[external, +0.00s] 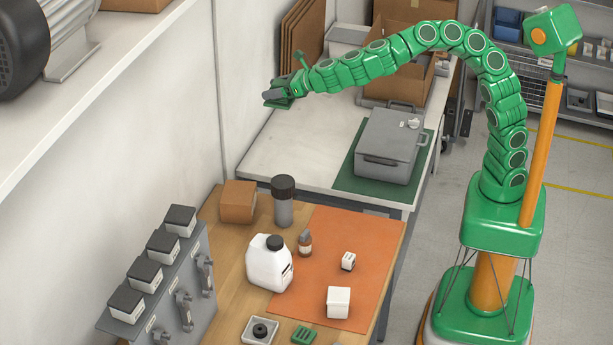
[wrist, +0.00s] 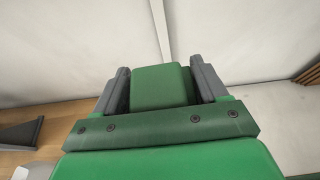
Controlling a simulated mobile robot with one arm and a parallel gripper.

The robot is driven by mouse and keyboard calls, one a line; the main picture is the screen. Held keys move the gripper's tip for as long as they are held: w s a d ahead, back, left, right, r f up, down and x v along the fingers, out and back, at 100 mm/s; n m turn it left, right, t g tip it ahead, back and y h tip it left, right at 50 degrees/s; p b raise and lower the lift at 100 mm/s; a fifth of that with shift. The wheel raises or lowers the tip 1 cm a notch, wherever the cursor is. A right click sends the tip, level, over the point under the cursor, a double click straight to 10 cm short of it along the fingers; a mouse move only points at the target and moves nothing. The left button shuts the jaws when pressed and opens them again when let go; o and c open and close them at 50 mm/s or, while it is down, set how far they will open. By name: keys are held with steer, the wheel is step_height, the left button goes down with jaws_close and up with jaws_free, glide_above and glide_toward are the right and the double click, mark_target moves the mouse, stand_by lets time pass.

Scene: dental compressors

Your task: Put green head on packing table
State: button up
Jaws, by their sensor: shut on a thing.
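My gripper (external: 272,94) is at the end of the outstretched arm in the external view, raised above the far left part of the white packing table (external: 290,145). In the wrist view its two grey fingers (wrist: 162,82) are shut on a green block, the green head (wrist: 160,85), which sits between them. In the external view the green head (external: 281,104) is small and partly hidden by the fingers. It is held in the air; its exact height over the table is hard to tell.
A grey case (external: 388,145) stands on a green mat (external: 345,178) on the right of the packing table. Cardboard boxes (external: 405,75) are behind. The table's left part is bare. A wooden bench (external: 225,262) with a white jug (external: 268,265) is in front. A wall (external: 190,110) runs along the left.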

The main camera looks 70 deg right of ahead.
steer(key=s+d+f+m+g+h, duration=0.1)
steer(key=s+d+m+g+h, duration=0.15)
steer(key=d+m+h, duration=0.4)
steer(key=s+d+f+m+g+h, duration=0.1)
steer(key=s+d+m+g+h, duration=0.15)
steer(key=d, duration=0.65)
steer(key=s+d+f+m+g+h, duration=0.1)
steer(key=s+d+m+g+h, duration=0.1)
steer(key=d+m+g+h, duration=0.45)
step_height(320, 180, down, 21)
steer(key=d+n+t+y, duration=0.1)
steer(key=t+y, duration=0.1)
steer(key=t, duration=0.1)
steer(key=shift+n+y, duration=0.35)
steer(key=shift+f, duration=0.15)
glide_above(282, 150)
steer(key=shift+s+a+f, duration=0.1)
steer(key=shift+s+f, duration=0.1)
steer(key=shift+f, duration=2.1)
steer(key=shift+s+f, duration=0.15)
steer(key=shift+f, duration=2.1)
steer(key=shift+w+f, duration=0.3)
steer(key=shift+f, duration=1.6)
